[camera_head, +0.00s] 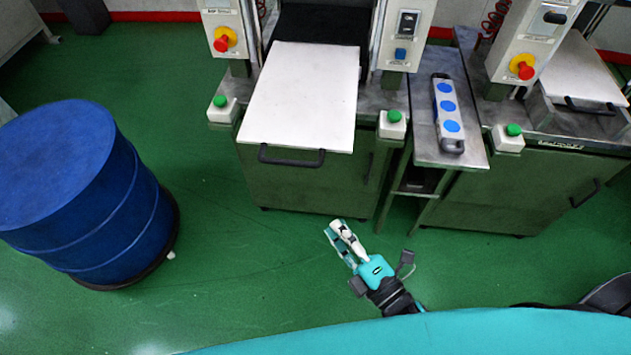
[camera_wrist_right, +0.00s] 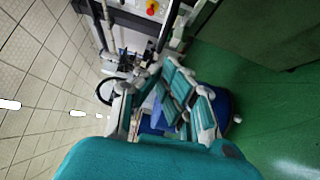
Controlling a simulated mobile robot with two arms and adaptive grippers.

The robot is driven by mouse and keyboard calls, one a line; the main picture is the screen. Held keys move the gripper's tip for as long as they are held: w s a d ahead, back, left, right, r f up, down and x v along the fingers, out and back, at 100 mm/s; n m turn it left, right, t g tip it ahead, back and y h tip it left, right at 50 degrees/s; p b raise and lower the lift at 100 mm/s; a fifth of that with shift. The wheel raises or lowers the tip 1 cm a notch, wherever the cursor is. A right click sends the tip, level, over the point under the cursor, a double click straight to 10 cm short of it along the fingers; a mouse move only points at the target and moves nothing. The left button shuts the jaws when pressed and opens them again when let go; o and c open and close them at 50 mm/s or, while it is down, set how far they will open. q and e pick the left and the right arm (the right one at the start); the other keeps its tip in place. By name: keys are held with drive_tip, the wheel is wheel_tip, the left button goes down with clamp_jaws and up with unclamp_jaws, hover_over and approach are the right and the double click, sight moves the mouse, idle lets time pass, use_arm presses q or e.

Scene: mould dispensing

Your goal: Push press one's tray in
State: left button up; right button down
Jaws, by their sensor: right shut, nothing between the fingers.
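A press with a pale flat tray (camera_head: 303,95) stands at the upper middle of the head view. The tray sticks out past the front of the press, with a dark handle (camera_head: 291,157) on its front edge. A second press with a similar tray (camera_head: 583,68) stands at the right. I cannot tell which press is number one. My right gripper (camera_head: 336,228) is shut and empty over the green floor, in front of the middle press and apart from the tray handle. It also shows in the right wrist view (camera_wrist_right: 185,95). My left gripper is not in view.
A blue drum (camera_head: 75,190) stands at the left. A narrow metal table (camera_head: 425,110) between the presses bears a bar with blue round pads (camera_head: 447,112). Green buttons (camera_head: 394,117) flank the tray. The floor before the press is clear.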

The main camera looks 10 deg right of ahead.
drive_tip(key=d+p+x, duration=0.1)
drive_tip(key=x, duration=0.3)
drive_tip(key=p+x, duration=0.1)
drive_tip(key=x, duration=0.3)
drive_tip(key=w+d+p+x, duration=0.1)
drive_tip(key=x, duration=0.4)
drive_tip(key=shift+d+p, duration=0.3)
drive_tip(key=shift+p, duration=0.1)
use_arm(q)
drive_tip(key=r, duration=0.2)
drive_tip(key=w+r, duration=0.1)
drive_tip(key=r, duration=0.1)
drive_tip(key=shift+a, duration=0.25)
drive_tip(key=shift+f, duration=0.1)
use_arm(e)
drive_tip(key=shift+w, duration=0.15)
